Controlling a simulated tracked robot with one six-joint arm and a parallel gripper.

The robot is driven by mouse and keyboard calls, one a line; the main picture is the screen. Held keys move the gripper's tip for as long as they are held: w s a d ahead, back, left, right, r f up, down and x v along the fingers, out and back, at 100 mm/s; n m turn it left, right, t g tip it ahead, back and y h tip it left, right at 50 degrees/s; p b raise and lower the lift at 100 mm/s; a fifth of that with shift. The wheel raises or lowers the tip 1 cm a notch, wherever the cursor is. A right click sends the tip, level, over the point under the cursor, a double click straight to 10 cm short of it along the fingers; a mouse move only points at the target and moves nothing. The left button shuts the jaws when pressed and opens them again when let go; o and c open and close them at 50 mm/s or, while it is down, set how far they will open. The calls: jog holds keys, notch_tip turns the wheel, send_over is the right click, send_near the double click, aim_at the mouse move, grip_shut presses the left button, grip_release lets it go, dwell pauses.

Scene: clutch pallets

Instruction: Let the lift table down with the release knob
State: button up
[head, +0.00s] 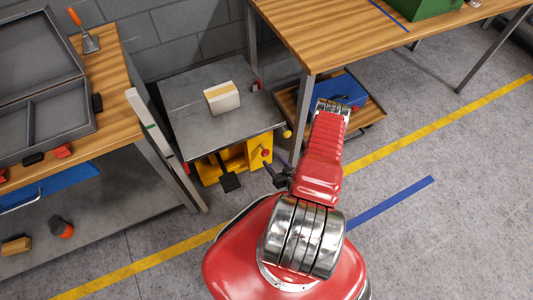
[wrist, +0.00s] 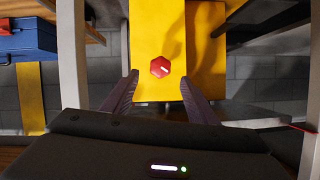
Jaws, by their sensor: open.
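The lift table has a grey steel top (head: 205,120) and a yellow body (head: 233,162) beneath it. A red knob (head: 266,153) sits on the yellow body's right part, and a black pedal (head: 229,182) is below. In the wrist view the red, six-sided knob (wrist: 160,67) stands on the yellow face, a white mark on it. My gripper (wrist: 158,77) is open, with one finger to each side of the picture line to the knob. The knob appears just beyond the fingertips; nothing is held. In the head view my gripper (head: 272,174) is small and dark, just below the knob.
A wooden bench (head: 115,100) with an open grey case stands left. Another bench (head: 320,40) stands right, with a blue toolbox (head: 340,90) on a low shelf beneath. Bench legs flank the lift table.

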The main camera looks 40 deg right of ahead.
aim_at(267, 154)
jog(key=x, duration=0.8)
jog(key=shift+w+f, duration=0.15)
jog(key=shift+w, duration=0.1)
jog(key=c, duration=1.1)
